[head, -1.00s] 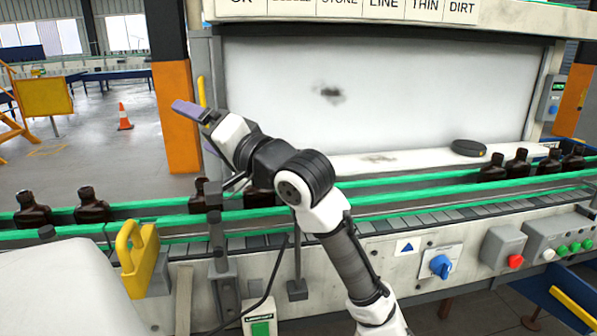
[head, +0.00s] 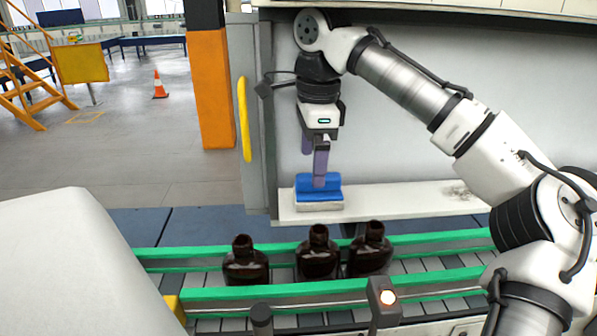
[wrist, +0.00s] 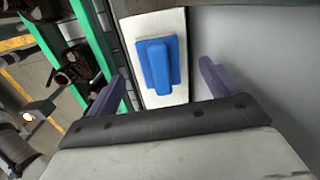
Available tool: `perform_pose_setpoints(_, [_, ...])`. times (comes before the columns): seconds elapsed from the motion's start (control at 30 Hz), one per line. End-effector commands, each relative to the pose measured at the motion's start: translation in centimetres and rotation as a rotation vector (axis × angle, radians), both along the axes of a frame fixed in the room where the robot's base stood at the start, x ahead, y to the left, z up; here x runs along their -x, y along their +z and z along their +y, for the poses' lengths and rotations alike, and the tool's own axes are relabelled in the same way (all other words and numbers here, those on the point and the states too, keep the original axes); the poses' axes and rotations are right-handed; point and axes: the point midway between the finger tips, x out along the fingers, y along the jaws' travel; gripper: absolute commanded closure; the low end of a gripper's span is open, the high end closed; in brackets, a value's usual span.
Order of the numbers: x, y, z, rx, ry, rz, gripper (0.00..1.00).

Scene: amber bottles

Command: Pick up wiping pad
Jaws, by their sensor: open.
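The wiping pad (head: 318,194) has a blue grip on top and a pale base. It lies on the white ledge (head: 400,199) in front of the upright white panel. In the wrist view, the blue pad (wrist: 158,64) lies ahead of the fingers, a little left of the middle between them. My gripper (head: 314,165) points down over the pad with its purple fingers apart. In the head view one finger overlaps the blue grip, and I cannot tell if it touches. My gripper (wrist: 168,85) is empty between its fingers in the wrist view.
Several dark bottles (head: 318,255) stand on the conveyor in front of the ledge, between green rails (head: 290,291). A grey frame post with a yellow handle (head: 244,119) stands left of the ledge. The white panel (head: 430,150) rises close behind. A dark smudge (head: 462,193) marks the ledge.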

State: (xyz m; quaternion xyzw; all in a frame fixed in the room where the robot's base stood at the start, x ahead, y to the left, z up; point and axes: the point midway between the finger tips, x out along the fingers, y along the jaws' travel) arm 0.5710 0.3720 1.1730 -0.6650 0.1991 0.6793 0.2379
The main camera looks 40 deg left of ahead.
Motion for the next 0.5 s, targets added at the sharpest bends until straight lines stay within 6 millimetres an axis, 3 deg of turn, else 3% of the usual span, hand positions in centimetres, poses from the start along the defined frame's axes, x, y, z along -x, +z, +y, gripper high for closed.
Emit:
perform_pose_setpoints(0.17, [-0.7,0.5,-1.4,0.058,-0.076,0.0,0.13])
perform_pose_setpoints(0.5, [-0.8,-3.0,-1.8,0.064,-0.081,0.0,0.13])
